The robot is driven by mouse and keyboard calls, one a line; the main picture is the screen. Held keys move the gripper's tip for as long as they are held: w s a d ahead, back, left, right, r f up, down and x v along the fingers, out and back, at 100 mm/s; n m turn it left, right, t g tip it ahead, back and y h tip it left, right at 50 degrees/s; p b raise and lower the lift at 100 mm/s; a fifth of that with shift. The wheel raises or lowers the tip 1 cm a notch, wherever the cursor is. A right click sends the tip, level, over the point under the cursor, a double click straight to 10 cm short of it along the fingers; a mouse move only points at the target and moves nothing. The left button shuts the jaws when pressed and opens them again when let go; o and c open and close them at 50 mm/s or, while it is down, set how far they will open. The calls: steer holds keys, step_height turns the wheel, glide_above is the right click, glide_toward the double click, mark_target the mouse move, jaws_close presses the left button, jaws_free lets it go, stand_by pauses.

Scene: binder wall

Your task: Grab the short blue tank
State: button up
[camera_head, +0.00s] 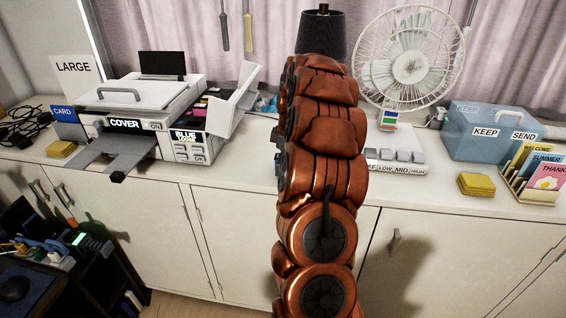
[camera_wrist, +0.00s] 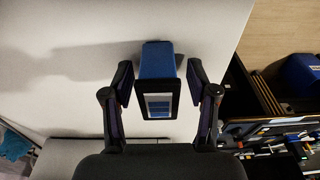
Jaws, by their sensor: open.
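In the wrist view, a blue block-like tank (camera_wrist: 158,60) with a black-framed, pale window on its near face stands on the white surface. My gripper (camera_wrist: 160,72) is open, with one dark finger on each side of the tank. A gap seems to show on both sides, though contact is hard to judge. In the head view, my copper-coloured arm hides the tank and most of my gripper. The printer (camera_head: 140,92) stands left of the arm with a "BLUE LOW" label (camera_head: 186,136) and an opened side bay showing coloured parts.
A lamp (camera_head: 320,33) and a fan (camera_head: 408,60) stand behind the arm. A button panel (camera_head: 397,160), yellow pads (camera_head: 477,184), card rack (camera_head: 536,180) and blue box (camera_head: 490,130) lie right. Free countertop shows left of the arm. A dark desk unit (camera_head: 85,250) stands below left.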

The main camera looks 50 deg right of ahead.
jaws_close()
stand_by(0.4)
steer(key=shift+r, duration=0.1)
steer(key=shift+r+b, duration=0.95)
steer(key=shift+r, duration=0.7)
steer(key=s+a+r+b, duration=0.1)
steer(key=s+a+b, duration=0.3)
steer(key=s+a, duration=0.7)
steer(key=shift+s+r+b, duration=0.15)
steer(key=shift+r+b, duration=0.15)
steer(key=shift+b, duration=0.05)
